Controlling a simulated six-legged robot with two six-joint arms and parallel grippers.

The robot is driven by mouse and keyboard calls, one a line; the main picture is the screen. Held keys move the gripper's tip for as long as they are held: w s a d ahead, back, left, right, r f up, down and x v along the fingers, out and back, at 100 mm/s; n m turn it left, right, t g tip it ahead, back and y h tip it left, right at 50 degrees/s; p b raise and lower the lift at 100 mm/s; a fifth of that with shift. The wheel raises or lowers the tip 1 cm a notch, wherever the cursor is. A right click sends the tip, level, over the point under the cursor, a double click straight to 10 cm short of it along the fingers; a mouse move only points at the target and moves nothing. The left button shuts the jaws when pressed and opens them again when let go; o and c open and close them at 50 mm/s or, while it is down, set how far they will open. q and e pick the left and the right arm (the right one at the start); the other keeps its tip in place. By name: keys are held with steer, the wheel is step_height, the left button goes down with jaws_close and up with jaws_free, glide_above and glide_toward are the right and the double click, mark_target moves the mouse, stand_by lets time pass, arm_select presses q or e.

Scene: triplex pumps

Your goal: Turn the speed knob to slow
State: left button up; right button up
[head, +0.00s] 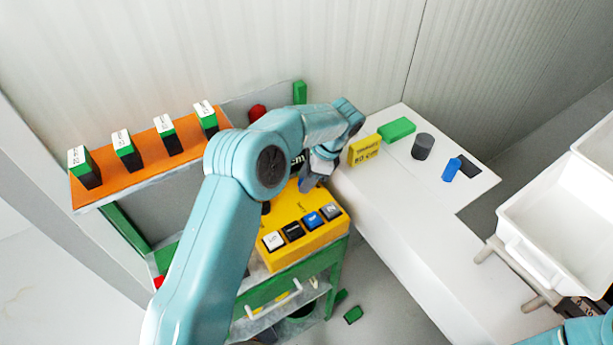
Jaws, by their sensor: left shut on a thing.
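The yellow control box (325,233) stands on a green frame, with white, black and blue square buttons along its front edge. My left arm comes in from the left and reaches over the box. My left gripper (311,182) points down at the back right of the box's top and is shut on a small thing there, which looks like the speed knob. The jaws hide the knob, so its pointer setting cannot be read. A small dark round part (266,208) shows on the box beside my arm. My right gripper is out of view.
A white table (405,210) on the right holds a yellow block (364,150), a green block (397,129), a dark cylinder (423,146) and a blue piece (451,169). White bins (560,225) stand further right. An orange shelf (148,151) holds several green-and-black blocks.

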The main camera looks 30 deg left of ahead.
arm_select(q)
steer(key=n, duration=0.2)
steer(key=n+g+h+p, duration=0.1)
steer(key=n, duration=0.2)
steer(key=shift+w+a+r+n+h, duration=0.1)
steer(key=shift+w+a+n+h, duration=0.1)
steer(key=shift+n+h, duration=0.1)
stand_by(0.5)
steer(key=o, duration=1)
steer(key=shift+o, duration=0.2)
steer(key=shift+d, duration=0.1)
